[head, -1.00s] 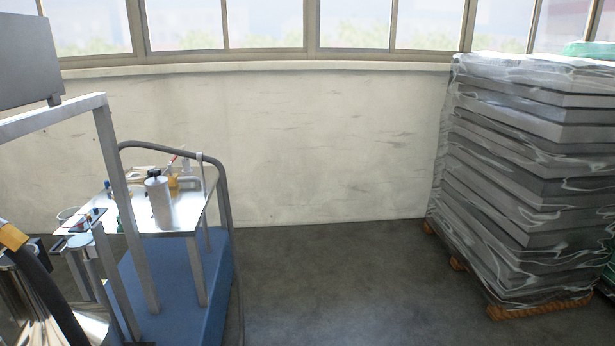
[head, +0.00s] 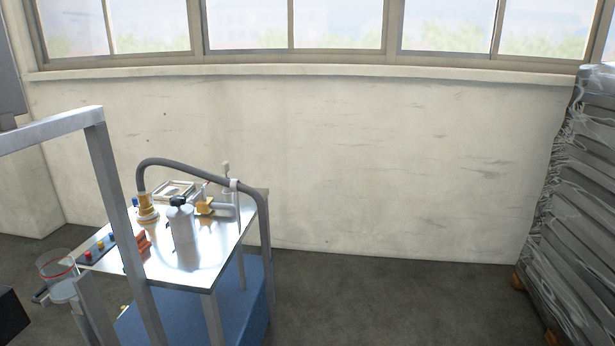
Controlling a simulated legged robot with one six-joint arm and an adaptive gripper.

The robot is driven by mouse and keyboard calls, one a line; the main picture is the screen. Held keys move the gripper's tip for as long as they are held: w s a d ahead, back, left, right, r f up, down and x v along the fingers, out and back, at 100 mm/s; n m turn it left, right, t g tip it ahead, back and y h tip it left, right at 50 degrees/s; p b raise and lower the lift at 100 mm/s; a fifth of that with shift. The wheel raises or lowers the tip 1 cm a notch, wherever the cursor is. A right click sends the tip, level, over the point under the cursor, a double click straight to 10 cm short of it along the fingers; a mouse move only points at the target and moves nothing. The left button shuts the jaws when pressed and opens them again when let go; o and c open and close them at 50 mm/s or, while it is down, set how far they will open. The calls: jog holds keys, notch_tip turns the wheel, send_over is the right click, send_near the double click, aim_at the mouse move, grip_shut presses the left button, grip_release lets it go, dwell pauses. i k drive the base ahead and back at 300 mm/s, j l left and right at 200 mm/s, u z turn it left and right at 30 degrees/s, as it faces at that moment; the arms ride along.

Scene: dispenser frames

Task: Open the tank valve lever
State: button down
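A metal-topped dispenser table (head: 215,262) stands at the left in the head view. On it is a pale grey cylinder (head: 184,232) with a black knob on top. A brass-coloured fitting (head: 205,207) and a grey fitting with an upright pale stem (head: 226,178) sit behind the cylinder. I cannot tell which part is the tank valve lever. No large tank shows now. My gripper is not in view.
A grey metal frame (head: 110,175) stands in front of the table, with a clear cup (head: 55,264) near its left post. A blue base (head: 245,300) lies below. Wrapped stacked goods (head: 585,200) stand at the right. The floor (head: 400,300) between is clear.

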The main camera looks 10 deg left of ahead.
aim_at(209, 181)
jog(key=i, duration=1.4)
jog(key=i+u, duration=0.25)
jog(key=i, duration=0.35)
jog(key=i+l+u, duration=0.1)
jog(key=i+u, duration=0.2)
jog(key=i, duration=0.3)
jog(key=i+u, duration=0.2)
jog(key=u, duration=0.3)
jog(key=i+u, duration=0.2)
jog(key=u, duration=0.25)
jog(key=i+l+u, duration=0.1)
jog(key=u, duration=0.4)
jog(key=i+u, duration=0.3)
jog(key=i+l+u, duration=0.1)
jog(key=u, duration=0.15)
